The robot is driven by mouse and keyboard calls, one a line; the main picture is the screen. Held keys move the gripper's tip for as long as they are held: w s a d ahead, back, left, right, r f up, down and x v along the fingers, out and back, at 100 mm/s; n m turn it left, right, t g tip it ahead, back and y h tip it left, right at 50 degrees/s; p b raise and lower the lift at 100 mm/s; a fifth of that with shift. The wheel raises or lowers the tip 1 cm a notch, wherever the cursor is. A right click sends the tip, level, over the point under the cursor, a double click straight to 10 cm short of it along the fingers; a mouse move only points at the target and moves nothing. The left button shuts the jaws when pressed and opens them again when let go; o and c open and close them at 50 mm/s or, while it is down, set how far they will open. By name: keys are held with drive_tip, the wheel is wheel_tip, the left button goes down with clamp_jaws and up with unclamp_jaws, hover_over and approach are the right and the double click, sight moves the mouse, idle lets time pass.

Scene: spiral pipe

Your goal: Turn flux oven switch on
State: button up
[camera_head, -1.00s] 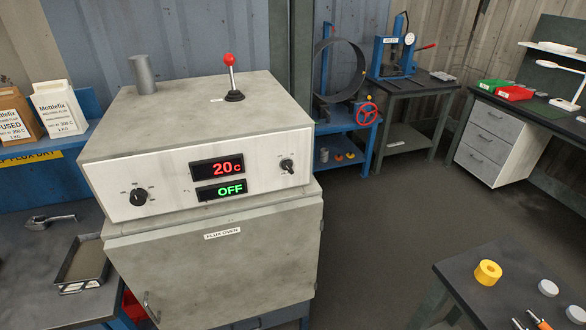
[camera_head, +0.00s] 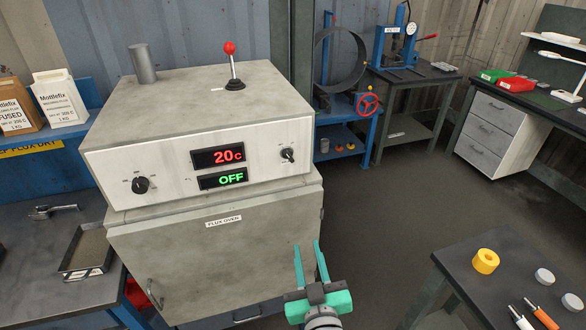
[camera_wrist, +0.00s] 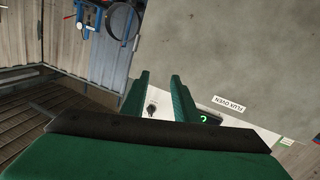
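The flux oven (camera_head: 215,250) is a grey metal box with a white sloped control panel. Its displays read a red "20c" (camera_head: 217,156) and a green "OFF" (camera_head: 222,179). My gripper (camera_head: 309,249) has green fingers, open and empty, in front of the oven's lower right side, below the switch. In the wrist view the gripper fingers (camera_wrist: 157,98) stand apart; a small dark switch (camera_wrist: 152,109) shows between them, beyond the tips.
A lever with a red ball (camera_head: 230,48) and a grey cylinder (camera_head: 142,64) stand on the oven top. A dark table (camera_head: 460,290) with a yellow ring (camera_head: 485,261) is at lower right. The floor (camera_head: 385,215) between is clear.

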sight(290, 159)
drive_tip(key=w+r+n+y, duration=0.35)
drive_tip(key=r+n, duration=0.25)
drive_tip(key=r, duration=1)
drive_tip(key=x, duration=1.1)
drive_tip(key=shift+w+f, duration=0.1)
drive_tip(key=shift+w, duration=0.15)
drive_tip(key=shift+c, duration=0.3)
clamp_jaws()
